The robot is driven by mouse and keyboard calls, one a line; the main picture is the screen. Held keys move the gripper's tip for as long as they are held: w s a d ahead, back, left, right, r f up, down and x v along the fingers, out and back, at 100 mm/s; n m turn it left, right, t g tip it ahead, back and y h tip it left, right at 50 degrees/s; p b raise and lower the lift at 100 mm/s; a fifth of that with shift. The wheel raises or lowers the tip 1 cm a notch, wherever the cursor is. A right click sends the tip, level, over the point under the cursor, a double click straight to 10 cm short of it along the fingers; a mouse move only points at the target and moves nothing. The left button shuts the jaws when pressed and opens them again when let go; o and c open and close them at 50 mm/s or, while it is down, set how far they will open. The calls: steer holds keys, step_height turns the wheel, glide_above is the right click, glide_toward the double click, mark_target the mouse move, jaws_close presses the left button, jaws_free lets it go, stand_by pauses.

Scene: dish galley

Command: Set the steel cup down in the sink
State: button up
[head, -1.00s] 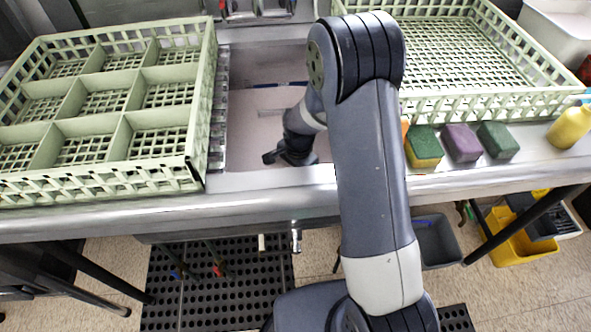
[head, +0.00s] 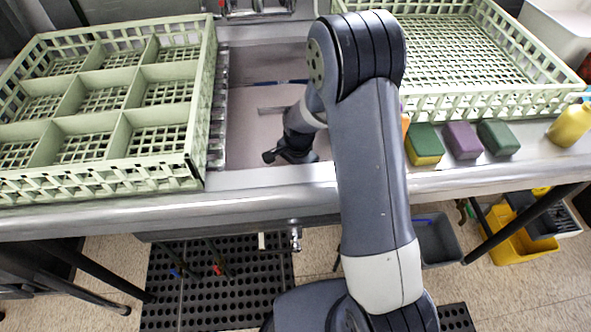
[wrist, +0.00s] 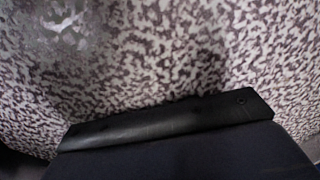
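The sink (head: 248,135) is the recessed basin between the two green racks in the head view. My gripper (head: 280,155) is inside the sink's outline, near its front edge, pointing down and partly hidden by my own wrist. Its fingers are too small and dark there to tell open from shut. The wrist view shows a mottled grey surface close up, with a dark part of my own gripper (wrist: 170,122) across the bottom. I cannot make out the steel cup in either current view.
A compartmented green rack (head: 100,100) stands left of the sink. An open green rack (head: 465,55) stands to the right. Sponges, including a purple one (head: 462,141), and a yellow bottle (head: 570,125) sit along the right counter. A bright patch (wrist: 65,22) shows in the wrist view.

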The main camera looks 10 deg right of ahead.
step_height(320, 180, up, 11)
steer(key=p, duration=0.1)
steer(key=shift+s+d+f, duration=0.15)
steer(key=shift+s+d, duration=0.1)
steer(key=shift+s, duration=0.05)
steer(key=f, duration=0.7)
steer(key=f+b, duration=0.1)
steer(key=f, duration=0.3)
steer(key=shift+w+a, duration=0.25)
step_height(320, 180, up, 2)
steer(key=shift+r+p, duration=0.1)
steer(key=shift+p, duration=0.7)
steer(key=shift+r+p, duration=0.35)
steer(key=shift+r, duration=0.15)
steer(key=shift+f, duration=0.1)
